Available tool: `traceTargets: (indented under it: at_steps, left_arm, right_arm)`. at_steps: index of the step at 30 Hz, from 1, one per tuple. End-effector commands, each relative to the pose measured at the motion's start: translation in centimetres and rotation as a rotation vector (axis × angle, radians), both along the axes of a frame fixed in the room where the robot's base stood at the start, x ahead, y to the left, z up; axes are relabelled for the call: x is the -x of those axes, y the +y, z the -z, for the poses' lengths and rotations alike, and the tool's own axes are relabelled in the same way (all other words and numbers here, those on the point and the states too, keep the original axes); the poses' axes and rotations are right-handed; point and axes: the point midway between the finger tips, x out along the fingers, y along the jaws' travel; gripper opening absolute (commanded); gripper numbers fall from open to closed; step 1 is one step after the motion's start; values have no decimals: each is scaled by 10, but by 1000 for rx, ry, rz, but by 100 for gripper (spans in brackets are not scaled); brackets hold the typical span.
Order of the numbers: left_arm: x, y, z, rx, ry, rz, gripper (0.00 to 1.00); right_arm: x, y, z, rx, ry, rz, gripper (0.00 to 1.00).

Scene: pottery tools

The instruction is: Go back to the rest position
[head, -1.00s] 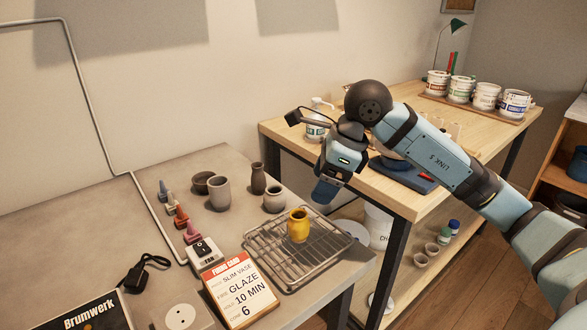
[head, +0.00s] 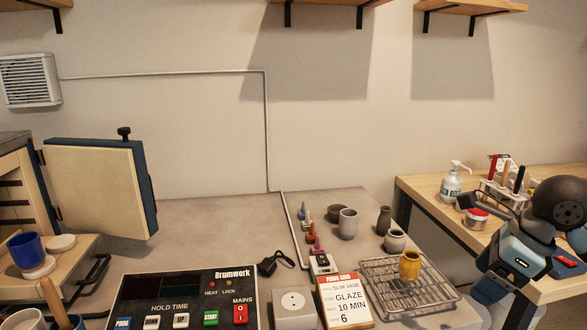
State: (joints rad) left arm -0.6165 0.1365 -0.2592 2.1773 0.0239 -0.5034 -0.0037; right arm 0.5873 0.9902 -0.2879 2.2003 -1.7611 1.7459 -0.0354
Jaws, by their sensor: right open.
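My right gripper (head: 487,290) is at the right edge of the head view, pointing down, to the right of the wire rack (head: 375,264). It is open, with nothing seen in it; its fingertips are hard to make out. A yellow vase (head: 410,266) stands upright on the rack, apart from the gripper. My left gripper is not in view.
A kiln with its door (head: 100,187) open stands at left, a blue cup (head: 27,249) in front. A control panel (head: 185,298), a firing card (head: 345,300) and grey pots (head: 347,224) are on the grey table. A wooden table (head: 415,186) is at right.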

Motion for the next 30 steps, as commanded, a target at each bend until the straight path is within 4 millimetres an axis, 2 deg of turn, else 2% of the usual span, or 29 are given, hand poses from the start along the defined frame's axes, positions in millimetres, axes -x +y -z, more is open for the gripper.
traceTargets:
  at_steps: [1, 3, 8, 12, 16, 19, 22, 23, 25, 27, 29, 30]
  left_arm:
    - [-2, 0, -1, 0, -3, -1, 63]
    - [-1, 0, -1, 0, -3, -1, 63]
    - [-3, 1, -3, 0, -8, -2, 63]
    - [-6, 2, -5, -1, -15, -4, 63]
    - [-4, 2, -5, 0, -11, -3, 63]
    - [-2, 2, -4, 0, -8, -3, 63]
    - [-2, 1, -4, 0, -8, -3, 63]
    - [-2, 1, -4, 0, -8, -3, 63]
    - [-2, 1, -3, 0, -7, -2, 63]
    - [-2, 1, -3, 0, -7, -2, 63]
    - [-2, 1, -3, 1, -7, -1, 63]
    - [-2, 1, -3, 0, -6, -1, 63]
  right_arm:
    - [1, 7, 5, -28, 10, -12, 76]
    - [6, 34, 20, -164, 45, -55, 76]
    - [24, 95, 41, -512, 142, -111, 76]
    - [42, 146, 47, -909, 266, -84, 76]
    - [51, 179, 44, -1376, 437, 78, 76]
    - [45, 183, 50, -1746, 596, 336, 76]
    - [33, 172, 81, -2047, 762, 700, 76]
    - [31, 167, 95, -2120, 813, 830, 76]
    - [32, 158, 137, -2247, 932, 1157, 76]
    - [41, 152, 185, -2305, 1043, 1494, 76]
    - [54, 151, 220, -2307, 1123, 1741, 76]
    - [64, 152, 240, 2222, -1132, -1829, 76]
